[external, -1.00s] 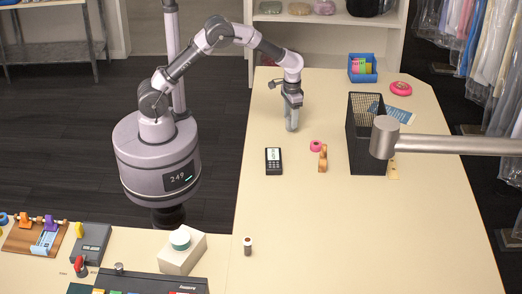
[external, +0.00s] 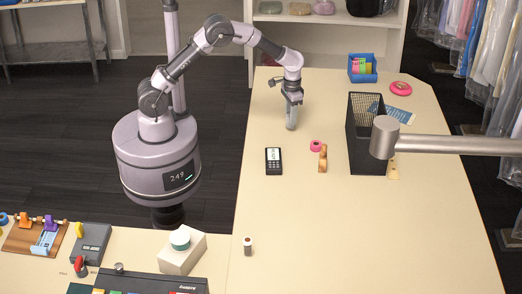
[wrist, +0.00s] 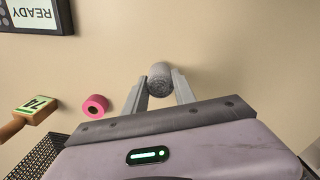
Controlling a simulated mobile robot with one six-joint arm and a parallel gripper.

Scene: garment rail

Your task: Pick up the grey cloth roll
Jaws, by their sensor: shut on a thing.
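The grey cloth roll (wrist: 160,78) is a small cylinder with a speckled end, seen between the fingers in the wrist view. In the external view the roll (external: 291,122) hangs below the fingers, close to the tabletop; whether it touches the table I cannot tell. My gripper (wrist: 159,90) is shut on the roll, one finger on each side. It also shows in the external view (external: 292,103), pointing down over the far left part of the table. The fingers hide the sides of the roll.
A pink tape roll (external: 316,146), a wooden-handled item (external: 322,158) and a black card terminal (external: 273,161) lie nearby. A black mesh basket (external: 366,150) stands to the right, with a blue bin (external: 362,69) behind. The table's front half is mostly clear.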

